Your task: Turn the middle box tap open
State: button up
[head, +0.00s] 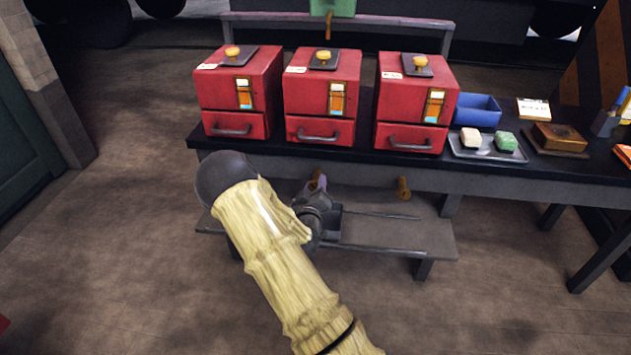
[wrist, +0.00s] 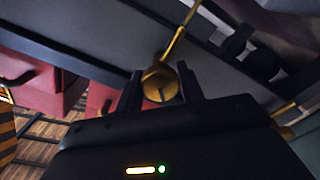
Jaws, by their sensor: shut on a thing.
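The middle red box (head: 309,94) stands on the dark bench between two like boxes. Its brass tap (head: 319,178) is under the bench edge below it, mostly hidden by my arm and gripper in the head view. My gripper (wrist: 160,78) is shut on the tap's round brass end (wrist: 159,86), with one dark finger on each side. A thin brass rod (wrist: 180,32) runs up from this end in the wrist view. How far the tap is turned cannot be told.
The left red box (head: 229,93) and right red box (head: 412,103) flank the middle one. Another brass tap (head: 403,187) hangs under the right box. A low shelf (head: 405,240) lies below. A blue bin (head: 478,109) and a tray (head: 488,152) with two blocks are at right.

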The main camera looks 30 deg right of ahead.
jog(key=n+p, duration=0.3)
jog(key=n, duration=0.2)
jog(key=shift+n, duration=0.3)
jog(key=shift+s+f+n+p, duration=0.1)
jog(key=shift+n+p, duration=0.75)
jog(key=shift+n, duration=1.25)
jog(key=o, duration=0.9)
jog(key=shift+o, duration=0.2)
jog(key=p+v, duration=0.3)
jog(key=v, duration=1.4)
jog(key=shift+a, duration=0.2)
jog(key=shift+s, duration=0.15)
